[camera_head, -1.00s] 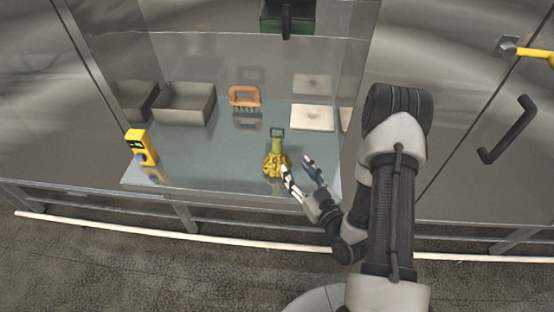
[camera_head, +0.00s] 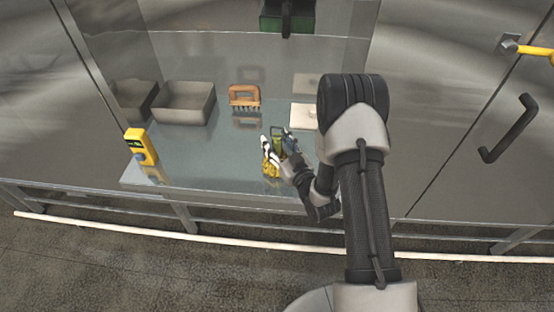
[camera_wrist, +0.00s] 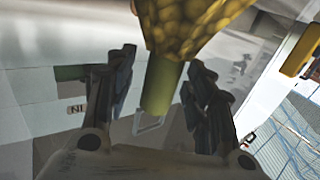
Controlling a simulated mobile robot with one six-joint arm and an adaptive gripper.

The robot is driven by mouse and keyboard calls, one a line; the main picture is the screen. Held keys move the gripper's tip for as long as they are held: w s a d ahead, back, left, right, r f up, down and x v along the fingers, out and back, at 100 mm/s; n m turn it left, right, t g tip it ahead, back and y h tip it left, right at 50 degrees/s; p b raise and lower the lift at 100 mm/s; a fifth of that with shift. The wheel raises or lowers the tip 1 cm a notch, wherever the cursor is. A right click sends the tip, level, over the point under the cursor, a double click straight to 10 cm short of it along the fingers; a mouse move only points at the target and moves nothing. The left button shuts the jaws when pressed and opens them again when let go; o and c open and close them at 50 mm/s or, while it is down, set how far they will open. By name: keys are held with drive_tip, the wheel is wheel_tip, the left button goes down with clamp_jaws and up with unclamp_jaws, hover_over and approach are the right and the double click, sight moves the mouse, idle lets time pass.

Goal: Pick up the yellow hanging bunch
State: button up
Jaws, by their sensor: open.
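The yellow hanging bunch (camera_head: 271,168) stands on the glossy grey work surface (camera_head: 215,160), partly hidden by my gripper. In the wrist view the yellow body (camera_wrist: 195,22) shows at the top, and the green neck (camera_wrist: 161,86) lies between the two spread fingers of my gripper (camera_wrist: 160,65). Some space shows between each finger and the neck, so no firm hold is visible.
An open grey tray (camera_head: 185,104) and an orange-handled brush (camera_head: 244,96) sit at the back. A white plate (camera_head: 303,117) is partly behind my arm. A yellow device (camera_head: 140,147) stands at the left edge. The surface's middle left is clear.

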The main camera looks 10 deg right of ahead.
drive_tip(key=shift+c, duration=0.3)
clamp_jaws()
idle(0.3)
